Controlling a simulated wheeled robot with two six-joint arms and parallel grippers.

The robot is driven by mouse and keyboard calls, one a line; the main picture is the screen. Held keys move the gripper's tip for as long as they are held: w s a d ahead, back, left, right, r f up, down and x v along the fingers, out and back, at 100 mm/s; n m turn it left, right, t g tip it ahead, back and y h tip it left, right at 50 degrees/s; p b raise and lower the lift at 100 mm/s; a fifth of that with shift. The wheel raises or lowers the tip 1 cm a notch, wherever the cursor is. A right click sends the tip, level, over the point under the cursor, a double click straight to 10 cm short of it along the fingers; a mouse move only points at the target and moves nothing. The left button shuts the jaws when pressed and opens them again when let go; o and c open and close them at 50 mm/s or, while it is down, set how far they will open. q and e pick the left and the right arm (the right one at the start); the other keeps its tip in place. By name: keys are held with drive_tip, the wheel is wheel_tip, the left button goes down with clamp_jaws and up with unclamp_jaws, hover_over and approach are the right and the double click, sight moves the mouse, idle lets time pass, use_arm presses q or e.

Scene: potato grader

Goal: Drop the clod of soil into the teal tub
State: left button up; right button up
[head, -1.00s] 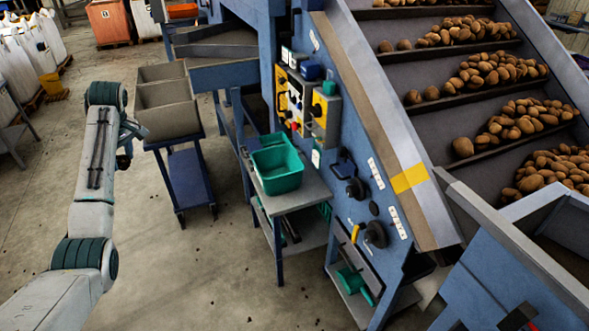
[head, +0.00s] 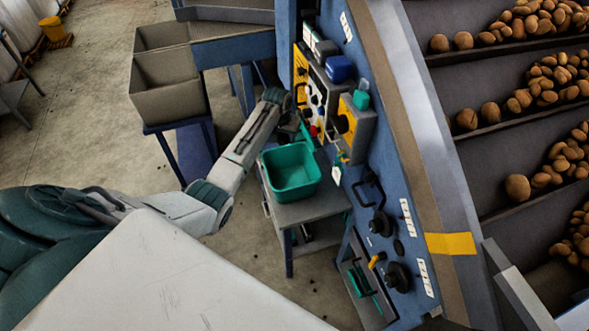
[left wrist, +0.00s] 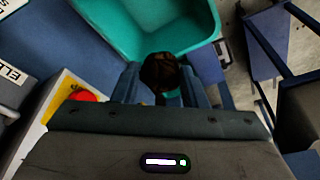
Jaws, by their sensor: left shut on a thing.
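The teal tub (head: 291,193) stands upright on a small grey table beside the blue machine. It also shows at the top of the left wrist view (left wrist: 135,42). My left gripper (left wrist: 160,88) is shut on the dark brown clod of soil (left wrist: 160,70). In the left wrist view the clod shows between the fingers, in front of the tub's near part. In the head view my left arm reaches to the tub's far side, near the control panel; the clod cannot be made out there. The tub's visible inside looks empty. My right gripper is not in view.
A control panel (head: 322,98) with knobs and a red button is close beside my left gripper. The small table (head: 312,211) carries the tub. Grey bins (head: 165,85) stand on a blue cart at the left. Potatoes (head: 540,95) lie on the inclined conveyor at the right.

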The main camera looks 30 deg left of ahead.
use_arm(q)
wheel_tip(320, 180, down, 7)
drive_tip(key=s+m+b, duration=0.1)
drive_tip(key=b, duration=0.5)
drive_tip(key=shift+d+f+b, duration=0.15)
drive_tip(key=shift+d+b, duration=0.15)
drive_tip(key=shift+d, duration=0.05)
drive_tip(key=o, duration=0.9)
drive_tip(key=shift+s, duration=0.15)
drive_tip(key=shift+o, duration=0.7)
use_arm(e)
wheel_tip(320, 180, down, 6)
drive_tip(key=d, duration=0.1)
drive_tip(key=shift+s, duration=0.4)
use_arm(q)
drive_tip(key=b+v, duration=0.2)
drive_tip(key=v, duration=0.8)
drive_tip(key=shift+s+r, duration=0.15)
drive_tip(key=shift+r, duration=0.25)
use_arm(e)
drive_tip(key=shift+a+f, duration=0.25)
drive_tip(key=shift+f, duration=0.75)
